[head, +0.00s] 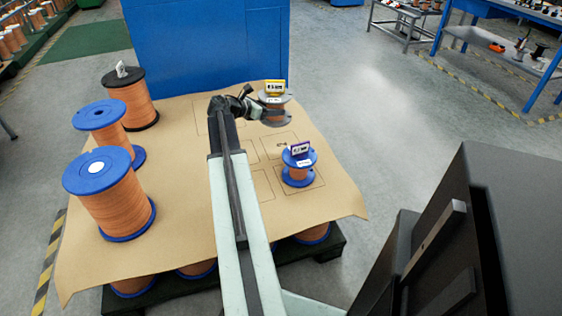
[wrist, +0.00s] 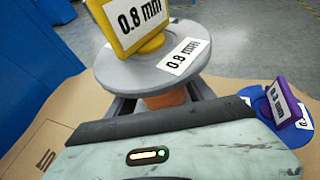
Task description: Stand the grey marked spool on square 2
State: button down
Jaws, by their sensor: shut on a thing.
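The grey spool (head: 275,120) has a grey flange, copper wire and a yellow 0.8 mm tag (head: 274,87). My gripper (head: 262,107) is shut around its middle and holds it about upright near the far right edge of the brown paper. In the wrist view the grey top flange (wrist: 150,62) fills the upper middle, with dark fingers below it; the lower flange is hidden there. Drawn squares (head: 272,149) lie on the paper below and in front of the spool. I cannot read which is square 2, nor tell the spool's height above the paper.
A small blue spool (head: 299,174) with a purple tag stands on a drawn square at right. Two large blue-flanged spools (head: 110,196) and a black-flanged spool (head: 135,98) stand at left. A blue panel (head: 208,45) rises behind the paper-covered pallet (head: 170,240).

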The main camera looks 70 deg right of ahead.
jog(key=d+f+b, duration=0.1)
jog(key=s+d+f+b, duration=0.1)
jog(key=f, duration=0.1)
jog(key=d+f+b, duration=0.1)
jog(key=f, duration=0.1)
jog(key=shift+s+f, duration=0.25)
jog(key=shift+d, duration=0.1)
notch_tip(320, 180, down, 10)
jog(key=b, duration=1)
jog(key=shift+f+b, duration=0.15)
jog(key=shift+b, duration=0.2)
jog(key=shift+r, duration=0.2)
jog(key=shift+f, duration=0.1)
jog(key=shift+c, duration=1.9)
grip_release()
